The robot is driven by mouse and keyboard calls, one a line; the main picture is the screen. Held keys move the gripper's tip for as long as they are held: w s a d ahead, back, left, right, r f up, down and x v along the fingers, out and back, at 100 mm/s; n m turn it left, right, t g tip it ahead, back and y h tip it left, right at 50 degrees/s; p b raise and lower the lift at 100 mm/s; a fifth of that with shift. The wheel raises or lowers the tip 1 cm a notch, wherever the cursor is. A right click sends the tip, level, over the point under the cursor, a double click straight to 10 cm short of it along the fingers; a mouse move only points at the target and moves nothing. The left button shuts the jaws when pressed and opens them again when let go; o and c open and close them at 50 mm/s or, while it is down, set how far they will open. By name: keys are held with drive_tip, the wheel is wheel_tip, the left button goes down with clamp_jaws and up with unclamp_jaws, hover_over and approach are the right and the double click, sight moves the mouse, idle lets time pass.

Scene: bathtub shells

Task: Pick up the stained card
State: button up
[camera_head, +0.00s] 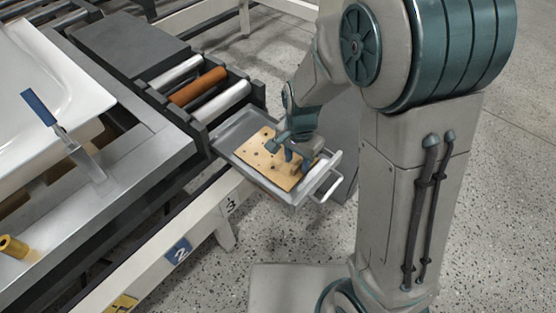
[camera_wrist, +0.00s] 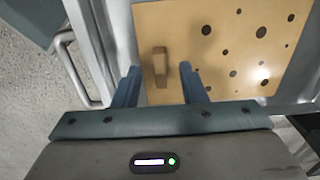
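The stained card (camera_head: 262,157) is a flat tan board with several dark spots, lying in a shallow grey metal tray (camera_head: 232,139). In the wrist view the card (camera_wrist: 222,50) fills the upper middle, and a small tan upright grip (camera_wrist: 160,62) stands on it near its left edge. My gripper (camera_head: 291,152) is over the near right part of the card. In the wrist view its two blue fingers (camera_wrist: 159,72) are apart, one on each side of the grip, with a gap visible on both sides. My gripper hides part of the card in the head view.
The tray has a metal handle (camera_head: 326,182) at its near right end and sits beside a roller conveyor (camera_head: 196,85). A white tub shell (camera_head: 55,85) and a blue-handled tool (camera_head: 62,130) are at left. Speckled floor (camera_head: 300,240) lies open below.

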wheel_tip(320, 180, down, 2)
drive_tip(key=shift+f, duration=0.1)
clamp_jaws()
